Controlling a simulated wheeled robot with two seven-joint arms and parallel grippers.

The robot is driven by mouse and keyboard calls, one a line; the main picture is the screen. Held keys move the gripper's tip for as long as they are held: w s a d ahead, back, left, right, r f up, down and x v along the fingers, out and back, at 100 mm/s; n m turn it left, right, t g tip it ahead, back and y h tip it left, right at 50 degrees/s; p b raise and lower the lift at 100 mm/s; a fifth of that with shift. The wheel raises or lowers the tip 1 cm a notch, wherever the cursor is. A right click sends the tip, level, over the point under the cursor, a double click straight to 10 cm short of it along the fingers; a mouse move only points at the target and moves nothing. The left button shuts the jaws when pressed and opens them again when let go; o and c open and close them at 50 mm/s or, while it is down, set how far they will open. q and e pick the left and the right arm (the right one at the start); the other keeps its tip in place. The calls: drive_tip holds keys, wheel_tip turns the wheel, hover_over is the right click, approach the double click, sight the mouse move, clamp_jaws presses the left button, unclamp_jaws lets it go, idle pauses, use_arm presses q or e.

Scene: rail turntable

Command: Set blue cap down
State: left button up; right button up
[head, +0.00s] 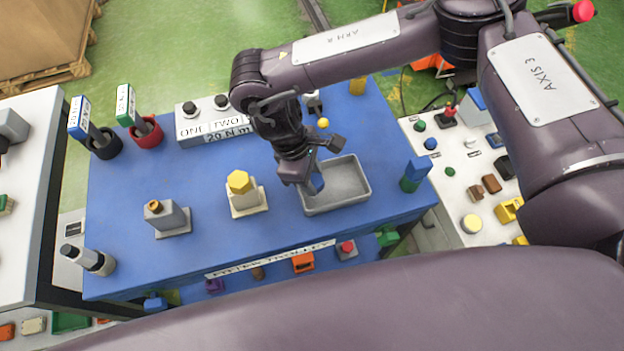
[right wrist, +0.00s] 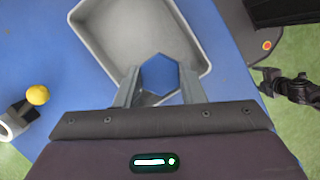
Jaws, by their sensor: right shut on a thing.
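The blue cap (right wrist: 160,75) is a hexagonal piece held between the fingers of my right gripper (right wrist: 158,84). In the head view the blue cap (head: 316,183) shows at the fingertips of my right gripper (head: 308,182), over the left part of the grey tray (head: 346,206). In the right wrist view the cap is in front of the grey tray (right wrist: 90,22), near its rim. I cannot tell whether the cap touches the tray floor. My left gripper is not in view.
A yellow hexagonal cap (head: 239,182) sits on a pale block left of the tray. A grey block with a brown top (head: 166,218) stands farther left.

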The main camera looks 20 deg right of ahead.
wheel_tip(320, 180, down, 3)
drive_tip(key=shift+r, duration=0.2)
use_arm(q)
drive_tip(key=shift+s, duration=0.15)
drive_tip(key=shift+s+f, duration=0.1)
use_arm(e)
drive_tip(key=shift+f, duration=0.2)
drive_tip(key=o, duration=0.8)
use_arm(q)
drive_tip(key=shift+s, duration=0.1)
use_arm(e)
drive_tip(key=shift+r, duration=0.1)
drive_tip(key=shift+r, duration=0.25)
use_arm(q)
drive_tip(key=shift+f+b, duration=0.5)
drive_tip(key=shift+b, duration=0.05)
use_arm(e)
drive_tip(key=v, duration=1.1)
drive_tip(key=shift+w+a+r, duration=0.1)
drive_tip(key=shift+r, duration=0.25)
